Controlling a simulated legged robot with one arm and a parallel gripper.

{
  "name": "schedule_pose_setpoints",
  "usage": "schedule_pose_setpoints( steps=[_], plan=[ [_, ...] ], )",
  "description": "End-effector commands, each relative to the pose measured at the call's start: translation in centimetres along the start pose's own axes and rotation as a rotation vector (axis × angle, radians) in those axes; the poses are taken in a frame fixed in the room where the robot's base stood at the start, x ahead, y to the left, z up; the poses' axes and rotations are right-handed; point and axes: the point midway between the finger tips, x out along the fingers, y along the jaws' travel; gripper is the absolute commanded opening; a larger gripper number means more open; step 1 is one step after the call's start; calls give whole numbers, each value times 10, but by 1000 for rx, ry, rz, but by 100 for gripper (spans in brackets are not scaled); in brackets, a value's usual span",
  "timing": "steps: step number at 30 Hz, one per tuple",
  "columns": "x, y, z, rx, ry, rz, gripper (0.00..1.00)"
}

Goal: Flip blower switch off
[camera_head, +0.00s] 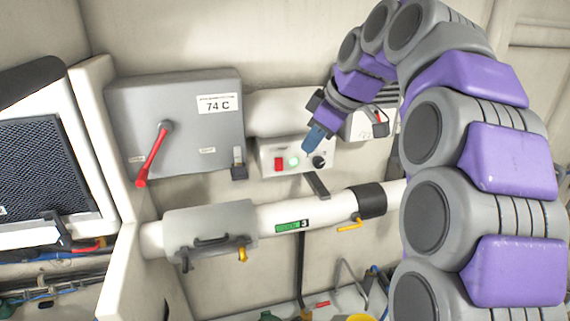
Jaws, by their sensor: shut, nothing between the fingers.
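A small light control box (266,165) is mounted on the back wall, right of a large grey box. Its front carries a red rocker switch (279,164), a lit pale green lamp (294,161) and a black round knob (319,162). I cannot read any label marking which is the blower switch. My gripper (306,150) has blue fingers, shut and empty. It points down and left, its tips just in front of the panel, near the lamp and knob. I cannot tell whether the tips touch the panel. The fingers partly cover the panel's upper right.
A large grey box (190,110) marked 74 C has a red lever (152,155). A white pipe (280,218) with a yellow-handled valve (350,225) runs below the control box. A white-framed dark mesh panel (45,165) stands at left. My arm fills the right side.

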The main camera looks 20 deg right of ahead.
Motion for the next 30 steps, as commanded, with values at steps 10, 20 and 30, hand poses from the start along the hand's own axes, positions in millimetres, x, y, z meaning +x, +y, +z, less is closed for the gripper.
schedule_pose_setpoints(
  steps=[10,20,30],
  plan=[
    [2,-8,0,-464,60,-2,0],
    [1,-5,4,-574,77,3,0],
    [4,-4,4,-572,78,2,0]
  ],
)
